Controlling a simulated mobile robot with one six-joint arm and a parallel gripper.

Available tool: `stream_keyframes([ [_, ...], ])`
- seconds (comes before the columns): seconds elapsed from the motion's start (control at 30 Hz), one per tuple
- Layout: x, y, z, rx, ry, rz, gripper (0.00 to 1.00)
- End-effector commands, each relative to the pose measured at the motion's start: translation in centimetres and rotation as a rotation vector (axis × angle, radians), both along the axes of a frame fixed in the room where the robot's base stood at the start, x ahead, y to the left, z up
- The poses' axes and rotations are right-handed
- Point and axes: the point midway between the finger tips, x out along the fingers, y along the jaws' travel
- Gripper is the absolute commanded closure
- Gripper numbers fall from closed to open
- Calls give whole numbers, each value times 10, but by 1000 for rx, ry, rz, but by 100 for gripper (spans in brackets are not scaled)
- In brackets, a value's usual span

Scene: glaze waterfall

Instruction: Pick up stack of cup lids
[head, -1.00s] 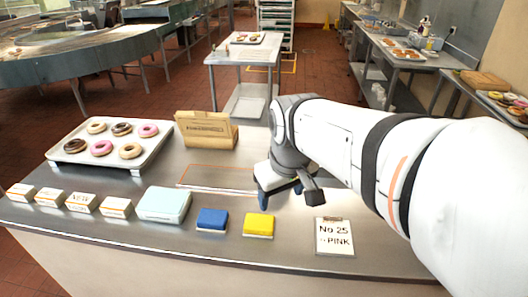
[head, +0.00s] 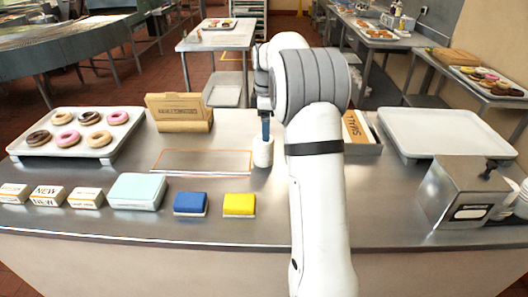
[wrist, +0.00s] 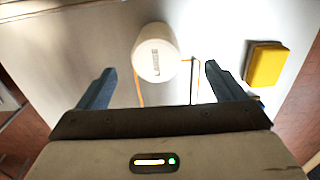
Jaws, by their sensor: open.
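A white cylinder, which looks like the stack of cup lids (head: 263,153), stands upright on the steel counter beside the right end of an orange-outlined rectangle. In the wrist view the stack (wrist: 154,50) shows its round white top with dark lettering. My gripper (wrist: 159,67) is open, with its two blue fingers on either side of the view and the stack between and beyond their tips. In the head view one blue finger of my gripper (head: 265,128) shows just above the stack. My arm hides part of the gripper.
A donut tray (head: 112,150) and a cardboard box (head: 180,113) are to the left. Blue (head: 190,204) and yellow (head: 239,205) blocks lie in front. An open box (head: 362,148), an empty tray (head: 445,128) and a metal dispenser (head: 455,195) are to the right.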

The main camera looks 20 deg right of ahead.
Motion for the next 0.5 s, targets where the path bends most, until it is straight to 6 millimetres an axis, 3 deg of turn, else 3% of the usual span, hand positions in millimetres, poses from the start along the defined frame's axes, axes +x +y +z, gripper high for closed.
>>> stream_keyframes([
  [0.5, 7, 6, -65, 1, 2, 0, 11],
])
